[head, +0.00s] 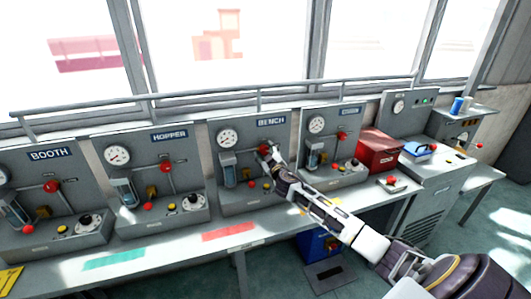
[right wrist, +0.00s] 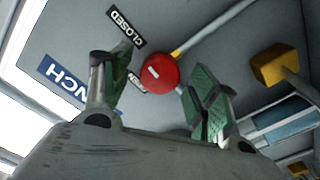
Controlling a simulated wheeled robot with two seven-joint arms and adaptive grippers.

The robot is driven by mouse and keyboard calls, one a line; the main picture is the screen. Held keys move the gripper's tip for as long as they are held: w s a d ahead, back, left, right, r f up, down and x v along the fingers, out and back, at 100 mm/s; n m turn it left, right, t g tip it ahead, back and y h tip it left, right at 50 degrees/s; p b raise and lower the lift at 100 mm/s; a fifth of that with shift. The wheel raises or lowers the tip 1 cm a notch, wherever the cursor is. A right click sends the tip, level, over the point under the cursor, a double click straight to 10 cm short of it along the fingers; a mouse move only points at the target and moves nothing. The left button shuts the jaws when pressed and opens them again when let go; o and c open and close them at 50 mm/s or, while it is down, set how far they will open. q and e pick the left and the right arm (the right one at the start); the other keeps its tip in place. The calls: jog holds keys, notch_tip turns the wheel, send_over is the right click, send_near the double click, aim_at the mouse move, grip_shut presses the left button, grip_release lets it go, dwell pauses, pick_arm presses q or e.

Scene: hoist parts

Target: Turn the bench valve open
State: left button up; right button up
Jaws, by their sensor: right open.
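The bench panel (head: 240,178) stands mid-row under a BENCH sign (head: 271,121). Its valve has a red round hub or knob (head: 264,148), partly covered by my right gripper (head: 271,157) in the head view. In the right wrist view the red knob (right wrist: 160,73) has a small white mark, and a thin pipe or rod runs from it to the upper right. A CLOSED label (right wrist: 126,29) is beside it. My right gripper (right wrist: 154,88) is open, its green-padded fingers on either side of the knob. Contact cannot be told. My left gripper is out of view.
The hopper panel (head: 150,185) and booth panel (head: 50,205) stand to the left, and another similar panel (head: 345,170) to the right. A red box (head: 378,150) is further right. A yellow block (right wrist: 272,65) shows near the knob in the right wrist view.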

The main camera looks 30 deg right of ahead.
jog(key=shift+w, duration=0.3)
jog(key=c, duration=1)
